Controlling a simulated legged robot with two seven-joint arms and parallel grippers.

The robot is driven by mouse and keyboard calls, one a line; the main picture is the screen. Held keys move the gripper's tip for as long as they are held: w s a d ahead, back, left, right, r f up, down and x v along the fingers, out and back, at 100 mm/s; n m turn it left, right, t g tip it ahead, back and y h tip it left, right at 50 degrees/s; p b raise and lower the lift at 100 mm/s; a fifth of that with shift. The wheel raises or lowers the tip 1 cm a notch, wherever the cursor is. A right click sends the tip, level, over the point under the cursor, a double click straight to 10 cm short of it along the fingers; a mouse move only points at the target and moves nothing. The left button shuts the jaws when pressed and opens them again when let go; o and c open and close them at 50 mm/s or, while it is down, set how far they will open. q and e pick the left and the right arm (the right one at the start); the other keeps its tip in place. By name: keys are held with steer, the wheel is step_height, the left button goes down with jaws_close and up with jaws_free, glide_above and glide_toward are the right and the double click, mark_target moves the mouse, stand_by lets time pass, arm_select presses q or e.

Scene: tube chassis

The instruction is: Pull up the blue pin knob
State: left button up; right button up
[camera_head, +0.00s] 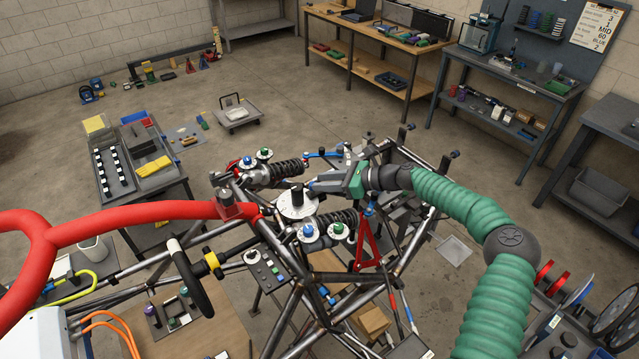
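Two blue knobs on white discs show on the tube chassis. The nearer blue knob (308,230) is at the lower middle beside a green knob (338,228). The farther blue knob (247,161) is up and to the left, beside another green knob (265,153). My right gripper (312,186), on the green arm, points left above the chassis, close to a larger white disc (298,207). It is above the nearer blue knob and appears apart from both blue knobs. Its finger gap is too small to judge. My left gripper cannot be made out.
Black coil springs (285,171), a red bracket (368,243) and crossing steel tubes crowd the work area. Benches stand behind; the floor between is mostly open.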

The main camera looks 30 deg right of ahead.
steer(key=b+v, duration=0.4)
steer(key=v, duration=1.1)
steer(key=shift+s+r, duration=0.1)
